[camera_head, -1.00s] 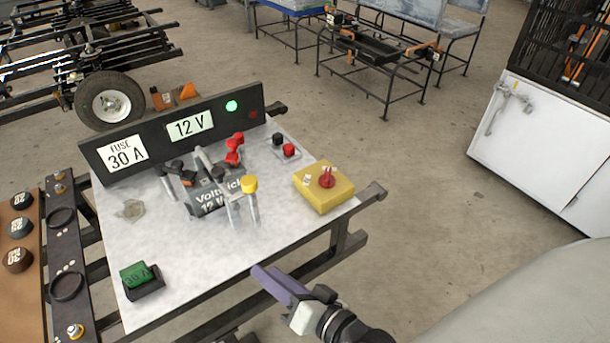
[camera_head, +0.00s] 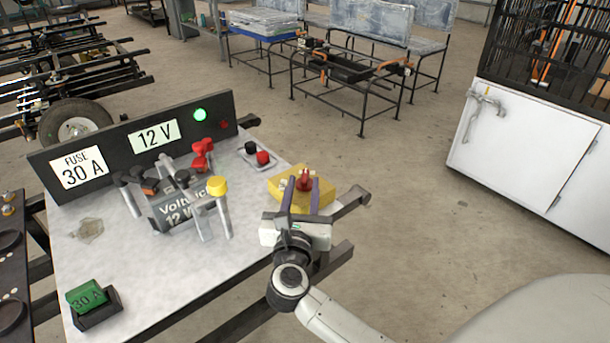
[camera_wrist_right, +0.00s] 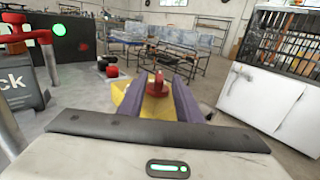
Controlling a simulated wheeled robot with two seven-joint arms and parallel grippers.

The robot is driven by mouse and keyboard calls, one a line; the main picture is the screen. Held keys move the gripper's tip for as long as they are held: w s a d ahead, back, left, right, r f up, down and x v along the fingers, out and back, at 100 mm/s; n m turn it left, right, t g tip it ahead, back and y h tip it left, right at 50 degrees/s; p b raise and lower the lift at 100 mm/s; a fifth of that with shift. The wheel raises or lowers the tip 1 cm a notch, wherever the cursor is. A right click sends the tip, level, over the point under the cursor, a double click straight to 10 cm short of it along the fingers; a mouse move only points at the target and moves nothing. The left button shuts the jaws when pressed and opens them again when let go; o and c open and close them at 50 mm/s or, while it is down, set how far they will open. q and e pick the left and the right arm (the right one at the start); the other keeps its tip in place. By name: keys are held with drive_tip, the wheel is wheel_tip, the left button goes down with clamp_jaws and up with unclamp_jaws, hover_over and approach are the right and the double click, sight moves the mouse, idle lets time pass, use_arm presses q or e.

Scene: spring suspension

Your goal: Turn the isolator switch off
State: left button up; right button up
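The isolator switch is a yellow box (camera_head: 322,193) with a red knob (camera_head: 304,180), at the right edge of the light tabletop (camera_head: 145,262). My right gripper (camera_head: 302,190) reaches over the box from the near side. Its two purple fingers stand apart, one on each side of the red knob. In the right wrist view the red knob (camera_wrist_right: 157,84) shows between the spread fingers, with yellow box surface (camera_wrist_right: 119,94) at the left. Contact between fingers and knob cannot be told. My left gripper is not in view.
A battery (camera_head: 180,203) with upright posts and a yellow cap (camera_head: 217,186) stands left of the switch. Behind are red and black terminals (camera_head: 262,158) and a black panel (camera_head: 108,152) with a lit green lamp (camera_head: 200,115). A green fuse (camera_head: 86,297) sits at front left.

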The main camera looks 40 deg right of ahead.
sight(304, 182)
drive_tip(key=x, duration=0.4)
drive_tip(key=shift+w+d, duration=0.25)
drive_tip(key=shift+w, duration=0.1)
clamp_jaws()
